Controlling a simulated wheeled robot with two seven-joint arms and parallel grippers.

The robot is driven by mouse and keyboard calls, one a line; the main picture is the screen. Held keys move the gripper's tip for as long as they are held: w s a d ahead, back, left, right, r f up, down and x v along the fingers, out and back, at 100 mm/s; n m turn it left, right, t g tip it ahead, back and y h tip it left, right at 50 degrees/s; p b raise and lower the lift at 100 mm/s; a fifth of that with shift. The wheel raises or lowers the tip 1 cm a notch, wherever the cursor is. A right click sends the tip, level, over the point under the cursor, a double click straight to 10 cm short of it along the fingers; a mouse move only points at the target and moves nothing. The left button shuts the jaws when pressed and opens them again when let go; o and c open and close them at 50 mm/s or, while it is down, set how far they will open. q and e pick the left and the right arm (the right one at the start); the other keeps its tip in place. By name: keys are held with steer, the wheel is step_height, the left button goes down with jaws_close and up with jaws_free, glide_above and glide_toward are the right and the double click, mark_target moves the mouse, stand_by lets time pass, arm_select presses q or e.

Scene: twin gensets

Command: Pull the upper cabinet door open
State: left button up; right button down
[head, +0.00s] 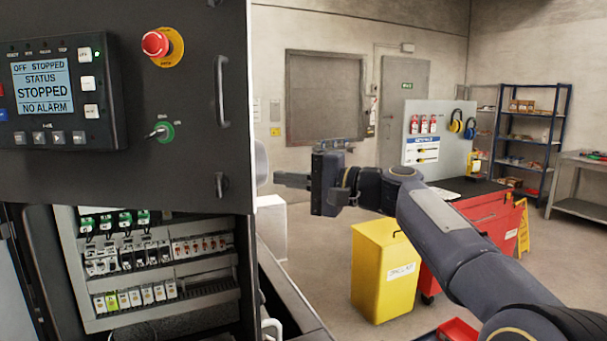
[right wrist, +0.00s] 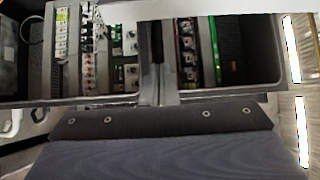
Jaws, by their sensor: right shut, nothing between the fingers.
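The upper cabinet door (head: 190,100) is a dark panel filling the upper left of the head view. It carries a long vertical bar handle (head: 221,90) near its right edge. I cannot tell from this angle whether the door stands slightly ajar. My right gripper (head: 279,180) is right of the door's right edge, fingers pointing left, apart from the handle. Its fingers are shut and empty. They also show in the right wrist view (right wrist: 157,85), in front of rows of breakers and terminals. My left gripper is not in view.
The door bears a control screen (head: 42,85), a red emergency stop button (head: 156,43) and a key switch (head: 161,131). Below it is an open bay with breakers (head: 125,258). A yellow bin (head: 384,275) and a red tool cart (head: 490,225) stand to the right.

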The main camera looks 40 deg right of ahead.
steer(key=a, duration=0.1)
steer(key=a+p, duration=0.1)
steer(key=a, duration=0.2)
steer(key=shift+w+a, duration=0.3)
steer(key=shift+a, duration=0.05)
steer(key=shift+s, duration=0.15)
